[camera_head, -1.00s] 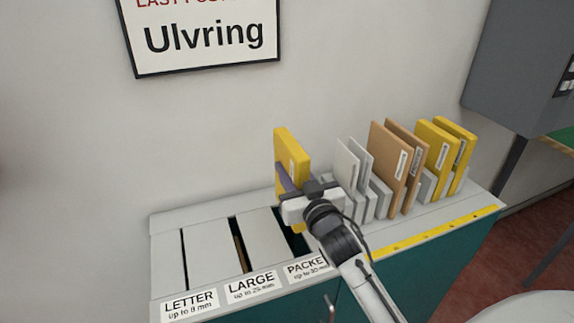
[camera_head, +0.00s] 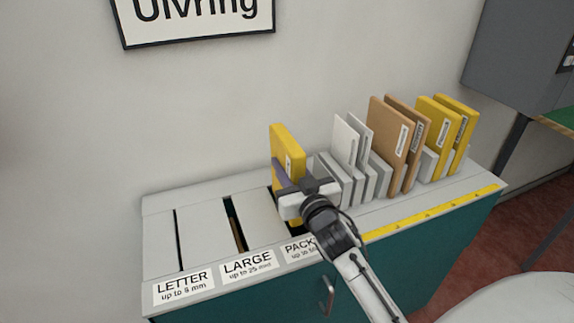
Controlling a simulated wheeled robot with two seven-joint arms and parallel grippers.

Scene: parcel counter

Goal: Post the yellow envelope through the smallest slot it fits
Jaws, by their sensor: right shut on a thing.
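My right gripper (camera_head: 292,187) is shut on a yellow envelope (camera_head: 285,143), which stands upright above the counter at the packet slot. The envelope's lower part is hidden behind the gripper, so how deep it sits in the slot cannot be told. The slots are in the counter top: the letter slot (camera_head: 179,240) at the left, the large slot (camera_head: 234,225) in the middle with something brown showing inside, and the packet slot (camera_head: 273,205) at the right, partly covered by my gripper. My left gripper is out of view.
To the right, a grey rack (camera_head: 345,182) holds white envelopes (camera_head: 345,140), brown envelopes (camera_head: 387,130) and two more yellow envelopes (camera_head: 438,122). A yellow ruler strip (camera_head: 430,213) runs along the front edge. Labels such as LETTER (camera_head: 183,284) front the slots. A wall sign (camera_head: 195,18) hangs above.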

